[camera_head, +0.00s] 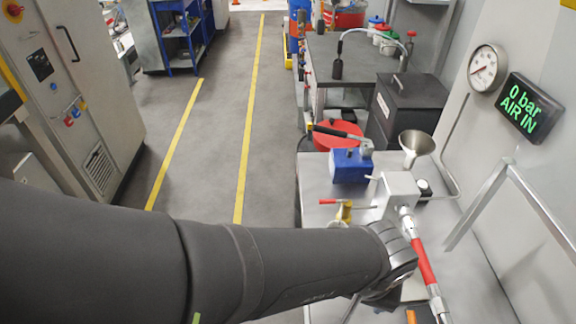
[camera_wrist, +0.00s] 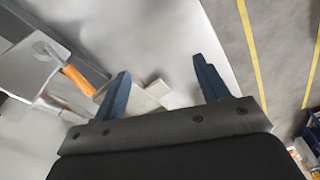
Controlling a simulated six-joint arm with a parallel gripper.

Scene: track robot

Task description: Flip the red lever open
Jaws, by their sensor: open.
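A red-sleeved bar (camera_head: 425,262) slants down from a pale block (camera_head: 400,190) on the steel bench in the head view. A smaller red handle (camera_head: 328,201) sits on a brass valve (camera_head: 345,212) nearby; I cannot tell which of the two is the red lever. My gripper (camera_wrist: 161,65) shows in the wrist view with two blue fingers spread wide and nothing held. Pale metal parts and the bench lie beyond the fingers. In the head view my wrist is over the bench's near part, beside the red-sleeved bar, and hides the fingers.
A blue box (camera_head: 350,166), a funnel (camera_head: 416,144) and a black bin (camera_head: 405,105) stand farther back. A gauge (camera_head: 487,68) and an "0 bar AIR IN" display (camera_head: 529,106) are at right. An orange handle (camera_wrist: 78,80) shows at left in the wrist view. The floor left is clear.

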